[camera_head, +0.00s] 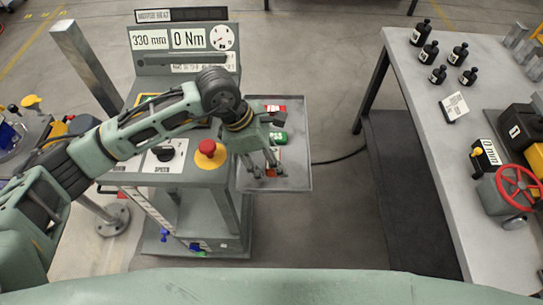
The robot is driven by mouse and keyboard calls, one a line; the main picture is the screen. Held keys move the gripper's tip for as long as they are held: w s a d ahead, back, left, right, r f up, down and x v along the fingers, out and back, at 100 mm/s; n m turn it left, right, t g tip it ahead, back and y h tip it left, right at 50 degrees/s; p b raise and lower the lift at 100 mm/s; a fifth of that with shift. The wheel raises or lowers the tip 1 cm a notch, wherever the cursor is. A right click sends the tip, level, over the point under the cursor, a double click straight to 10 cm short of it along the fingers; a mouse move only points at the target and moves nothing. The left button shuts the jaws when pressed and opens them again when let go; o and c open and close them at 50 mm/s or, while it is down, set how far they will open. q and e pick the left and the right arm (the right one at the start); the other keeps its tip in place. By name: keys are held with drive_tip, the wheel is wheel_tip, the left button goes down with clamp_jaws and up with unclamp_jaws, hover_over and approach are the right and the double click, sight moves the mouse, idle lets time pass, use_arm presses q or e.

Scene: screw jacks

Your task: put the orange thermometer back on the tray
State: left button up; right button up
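The tray (299,175) is a grey shelf on the right side of the machine stand. My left gripper (266,170) hangs over its front part, fingers pointing down and apart. A small orange item (271,157), probably the thermometer, shows partly at the fingers; the gripper hides much of it. I cannot tell whether it touches the tray or a finger. A green item (279,138) and a red-and-white item (275,108) lie farther back on the tray. My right gripper is not in view.
The machine stand has a red knob (209,153) on yellow and a panel reading 330 mm and 0 Nm (188,39). A grey table (441,150) at right holds several black bottles and a red handwheel (518,187). Floor between stand and table is clear except a cable.

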use_arm(q)
drive_tip(key=shift+w+d+f, duration=0.15)
drive_tip(key=shift+w+f, duration=0.3)
drive_tip(key=shift+w, duration=0.35)
wheel_tip(320, 180, down, 4)
drive_tip(key=shift+r+p, duration=0.2)
drive_tip(key=shift+p, duration=0.95)
drive_tip(key=shift+w+f, duration=0.1)
drive_tip(key=shift+f, duration=0.15)
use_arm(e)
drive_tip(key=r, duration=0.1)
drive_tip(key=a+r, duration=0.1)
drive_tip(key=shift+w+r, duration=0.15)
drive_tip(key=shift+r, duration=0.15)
